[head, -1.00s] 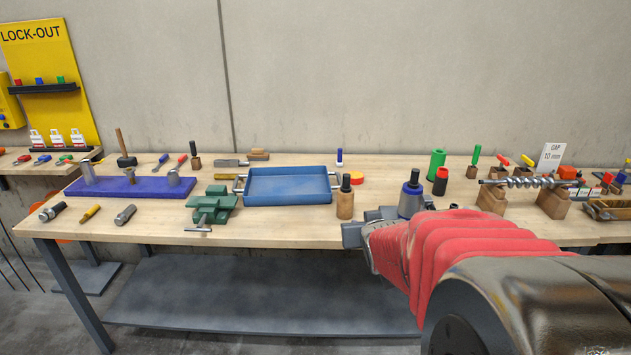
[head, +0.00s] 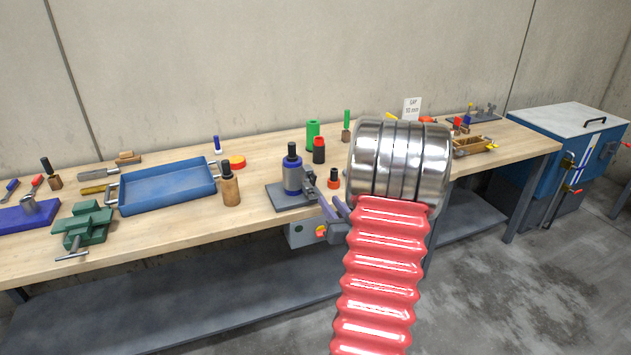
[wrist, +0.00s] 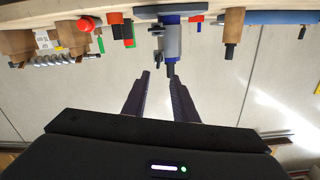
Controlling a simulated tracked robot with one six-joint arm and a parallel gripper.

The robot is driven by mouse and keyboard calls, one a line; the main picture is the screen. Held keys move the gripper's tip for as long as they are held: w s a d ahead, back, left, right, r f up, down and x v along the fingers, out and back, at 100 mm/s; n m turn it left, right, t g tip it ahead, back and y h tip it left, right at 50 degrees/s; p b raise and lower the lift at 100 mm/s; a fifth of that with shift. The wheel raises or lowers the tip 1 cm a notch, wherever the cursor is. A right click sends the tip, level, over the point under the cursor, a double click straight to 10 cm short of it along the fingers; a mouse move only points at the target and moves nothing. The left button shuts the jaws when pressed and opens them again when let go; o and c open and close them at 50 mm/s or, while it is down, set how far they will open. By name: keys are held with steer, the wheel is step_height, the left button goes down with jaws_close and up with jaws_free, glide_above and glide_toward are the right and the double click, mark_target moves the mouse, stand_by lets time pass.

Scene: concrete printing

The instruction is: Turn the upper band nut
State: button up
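A blue cylinder (head: 293,180) with a dark top stands upright on a grey plate (head: 283,201) on the bench. Grey clamp parts (head: 309,177) stick out from its right side. In the wrist view, which is upside down, the cylinder (wrist: 171,42) hangs from the top edge with two small dark lugs beside it, the upper one (wrist: 157,58) and the lower one (wrist: 156,31). I cannot make out a nut on either. My gripper (wrist: 160,76) is open and empty, its fingers pointing toward the cylinder. In the head view my gripper (head: 329,198) is just right of the cylinder, partly hidden by my arm.
Left of the cylinder are a wooden handle (head: 230,188), a blue tray (head: 166,190) and a green vise (head: 83,226). Behind are green (head: 313,133) and black-red (head: 319,150) cylinders. A small orange piece (head: 334,182) is close by. A grey box (head: 304,234) hangs under the bench edge.

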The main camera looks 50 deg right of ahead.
mark_target(315, 180)
steer(key=shift+s+d, duration=0.1)
steer(key=shift+s, duration=0.1)
steer(key=x, duration=1.4)
steer(key=shift+r, duration=0.1)
steer(key=shift+s, duration=0.1)
jaws_close()
stand_by(0.4)
